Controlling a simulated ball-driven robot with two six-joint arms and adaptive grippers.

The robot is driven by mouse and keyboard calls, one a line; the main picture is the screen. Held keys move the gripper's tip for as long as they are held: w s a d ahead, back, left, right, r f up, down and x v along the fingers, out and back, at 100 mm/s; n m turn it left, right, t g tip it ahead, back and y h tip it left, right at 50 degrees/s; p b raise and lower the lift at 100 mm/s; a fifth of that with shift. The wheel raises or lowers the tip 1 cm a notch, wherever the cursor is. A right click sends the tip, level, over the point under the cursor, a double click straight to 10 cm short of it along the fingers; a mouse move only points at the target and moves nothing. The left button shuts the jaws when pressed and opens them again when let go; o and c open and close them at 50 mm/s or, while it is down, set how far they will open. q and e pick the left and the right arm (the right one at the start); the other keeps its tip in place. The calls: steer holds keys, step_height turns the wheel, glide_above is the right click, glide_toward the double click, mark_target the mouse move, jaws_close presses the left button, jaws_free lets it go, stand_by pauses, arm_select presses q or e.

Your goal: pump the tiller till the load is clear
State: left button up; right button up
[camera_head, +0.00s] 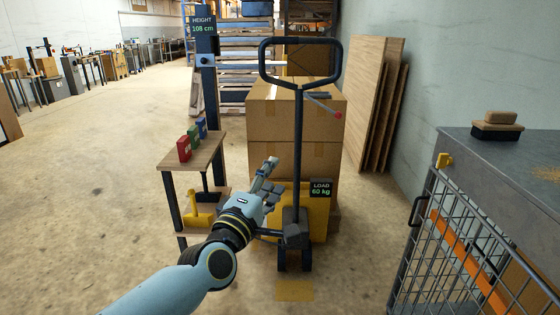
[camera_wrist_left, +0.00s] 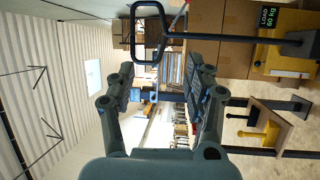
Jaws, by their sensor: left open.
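The tiller (camera_head: 299,130) is a dark upright shaft with a closed loop handle at its top, standing in front of the load. Its loop (camera_wrist_left: 148,9) also shows at the top of the left wrist view. The load is a stack of cardboard boxes (camera_head: 278,118) behind the shaft; its underside is hidden. A yellow body (camera_head: 317,215) with a "LOAD 60 kg" sign sits at the tiller's foot. My left gripper (camera_head: 268,178) is open and empty, left of the shaft and well below the loop. In the left wrist view its fingers (camera_wrist_left: 162,82) are spread apart. My right gripper is not in view.
A small wooden stand (camera_head: 193,152) with red, green and blue blocks is left of the load. A post sign (camera_head: 203,25) reads "HEIGHT 108 cm". A grey-topped mesh cage (camera_head: 470,240) stands at the right. Boards (camera_head: 374,100) lean on the wall.

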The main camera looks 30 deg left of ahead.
arm_select(q)
steer(key=x, duration=0.5)
steer(key=shift+s, duration=0.1)
steer(key=shift+c, duration=0.2)
jaws_close()
steer(key=shift+o, duration=0.2)
jaws_free()
stand_by(0.4)
steer(key=v, duration=1.2)
